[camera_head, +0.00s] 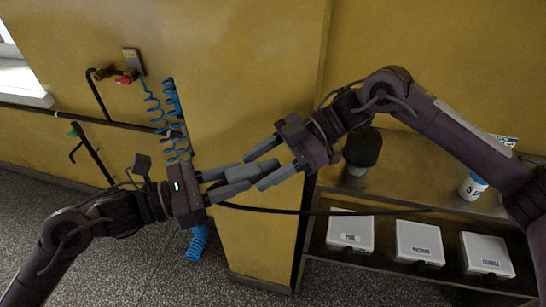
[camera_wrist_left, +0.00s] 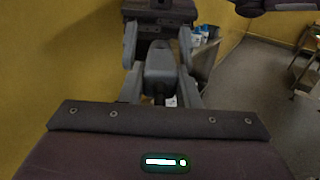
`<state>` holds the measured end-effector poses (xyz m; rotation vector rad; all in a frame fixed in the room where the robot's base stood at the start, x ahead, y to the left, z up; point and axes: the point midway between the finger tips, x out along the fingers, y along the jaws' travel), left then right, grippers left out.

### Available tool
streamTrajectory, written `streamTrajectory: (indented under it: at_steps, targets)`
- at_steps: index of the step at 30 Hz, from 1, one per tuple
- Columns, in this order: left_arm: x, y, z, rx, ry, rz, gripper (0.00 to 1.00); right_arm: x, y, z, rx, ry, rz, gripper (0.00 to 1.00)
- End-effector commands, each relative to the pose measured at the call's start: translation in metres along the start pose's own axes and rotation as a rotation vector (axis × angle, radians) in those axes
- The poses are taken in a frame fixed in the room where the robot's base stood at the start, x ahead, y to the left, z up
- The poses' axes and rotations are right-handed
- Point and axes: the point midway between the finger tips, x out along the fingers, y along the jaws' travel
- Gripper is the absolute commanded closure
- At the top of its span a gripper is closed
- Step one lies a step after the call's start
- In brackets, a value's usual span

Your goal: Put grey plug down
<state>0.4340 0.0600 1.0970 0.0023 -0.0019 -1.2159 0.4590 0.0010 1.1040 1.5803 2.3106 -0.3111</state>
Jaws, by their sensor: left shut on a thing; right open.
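The grey plug (camera_head: 243,172) is held between the fingers of my left gripper (camera_head: 236,178), in mid-air in front of the yellow wall. In the left wrist view the plug (camera_wrist_left: 160,64) is a grey block between the fingertips, with a dark stem below it. My right gripper (camera_head: 254,173) faces the left one from the right. Its fingers are spread on either side of the plug's far end, and I cannot tell whether they touch it. The fingers partly hide the plug.
A dark shelf unit at the right holds white labelled boxes (camera_head: 350,232) on its lower level. A dark round-topped object (camera_head: 362,148) and a white cup (camera_head: 473,186) stand on its top. A blue coiled hose (camera_head: 172,110) hangs at the left wall. Speckled floor (camera_head: 110,235) lies below.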

Motion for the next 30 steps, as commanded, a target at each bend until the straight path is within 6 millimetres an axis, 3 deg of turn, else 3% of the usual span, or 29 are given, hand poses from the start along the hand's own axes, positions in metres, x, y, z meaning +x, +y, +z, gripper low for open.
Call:
streamTrajectory:
  at_steps: [6, 18, 19, 20, 21, 25, 30]
  targets:
    - [0.0001, 0.0001, 0.0014, 0.002, -0.003, 0.0, 1.0, 0.0003, -0.0002, 0.0, 0.0, 0.0, -0.001, 0.48]
    - [0.0003, -0.001, 0.0014, 0.002, -0.003, -0.003, 1.0, -0.0002, 0.0002, 0.0, 0.0, 0.0, 0.0, 1.0]
    - [0.0003, -0.0011, 0.0015, 0.002, -0.003, -0.004, 1.0, -0.0002, 0.0003, 0.0, 0.0, 0.0, 0.001, 1.0]
    - [0.0004, -0.0013, 0.0016, 0.002, -0.003, -0.004, 0.7, -0.0006, 0.0006, -0.0012, -0.003, 0.001, 0.001, 1.0]
    - [0.0004, -0.0014, 0.0015, 0.002, -0.003, -0.004, 0.65, -0.0007, 0.0007, -0.0012, -0.003, 0.001, 0.002, 1.0]
    - [0.0003, -0.001, 0.0011, 0.001, -0.002, -0.003, 0.47, -0.0006, 0.0005, -0.0011, -0.002, 0.001, 0.001, 1.0]
    - [0.0002, -0.0005, 0.0007, 0.001, -0.001, -0.002, 0.46, -0.0005, 0.0002, -0.0011, -0.002, 0.001, 0.0, 1.0]
